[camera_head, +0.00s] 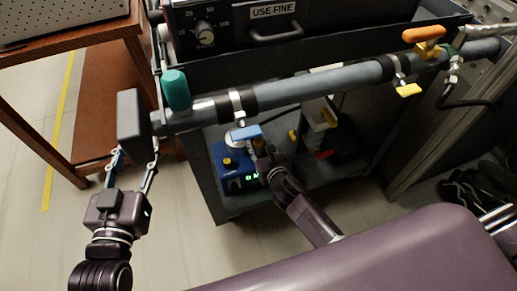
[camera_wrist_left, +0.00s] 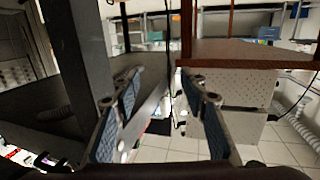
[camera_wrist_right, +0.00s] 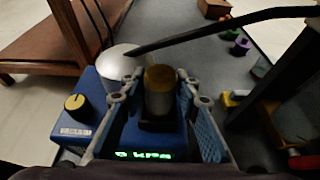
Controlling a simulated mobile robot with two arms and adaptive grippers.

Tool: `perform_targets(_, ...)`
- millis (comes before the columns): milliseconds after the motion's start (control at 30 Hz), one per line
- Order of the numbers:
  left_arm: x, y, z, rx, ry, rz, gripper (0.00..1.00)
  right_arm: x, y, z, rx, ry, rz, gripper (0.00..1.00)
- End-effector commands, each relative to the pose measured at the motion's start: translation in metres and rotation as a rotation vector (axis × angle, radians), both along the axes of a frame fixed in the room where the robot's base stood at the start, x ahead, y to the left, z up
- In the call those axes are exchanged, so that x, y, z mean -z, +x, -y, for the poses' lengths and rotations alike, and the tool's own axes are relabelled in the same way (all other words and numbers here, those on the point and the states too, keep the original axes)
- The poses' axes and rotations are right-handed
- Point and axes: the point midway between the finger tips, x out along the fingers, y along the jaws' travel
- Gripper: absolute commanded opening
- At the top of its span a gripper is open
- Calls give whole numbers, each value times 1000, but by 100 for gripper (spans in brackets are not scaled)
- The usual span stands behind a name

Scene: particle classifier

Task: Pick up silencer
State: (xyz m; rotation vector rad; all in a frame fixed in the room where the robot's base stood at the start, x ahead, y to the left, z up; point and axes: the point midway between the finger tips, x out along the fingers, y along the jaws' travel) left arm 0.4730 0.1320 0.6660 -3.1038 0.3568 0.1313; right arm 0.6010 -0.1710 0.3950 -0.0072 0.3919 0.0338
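A short cylinder with a brass-coloured top (camera_wrist_right: 159,78), which looks like the silencer, stands upright in a dark seat on a blue device with a green kPa display. My right gripper (camera_wrist_right: 158,98) is open, with one finger on each side of the cylinder and visible gaps. In the head view my right gripper (camera_head: 262,158) is low beside the blue device (camera_head: 232,160), its fingertips partly hidden. My left gripper (camera_head: 134,168) is open and empty below a dark grey plate (camera_head: 130,116). The left wrist view also shows its spread fingers (camera_wrist_left: 160,105).
A grey pipe (camera_head: 315,86) with valve handles crosses above the cart's lower shelf. A wooden table (camera_head: 105,100) is at the left. Open floor lies around my left gripper.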

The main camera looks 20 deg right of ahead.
Motion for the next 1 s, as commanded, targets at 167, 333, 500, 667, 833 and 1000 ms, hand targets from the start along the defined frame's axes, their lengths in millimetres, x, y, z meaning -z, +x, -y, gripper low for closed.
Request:
perform_targets(167, -1, 0, 0, 0, 0, 2, 40, 0, 0, 0, 0, 0, 0, 30)
perform_targets(333, 0, 0, 0, 0, 0, 1, 40, 0, 0, 0, 0, 1, -1, 14)
perform_targets(500, 0, 0, 0, 0, 0, 0, 40, 0, 0, 0, 0, 1, -1, 0)
perform_targets(667, 0, 0, 0, 0, 0, -1, 40, 0, 0, 0, 0, 1, 0, 0)
perform_targets(833, 0, 0, 0, 0, 1, -6, 40, -1, 0, 0, 0, 0, 0, 0)
perform_targets(1000, 14, -3, -3, -5, 17, -66, 40, -6, 0, 0, -1, 0, 1, 0)
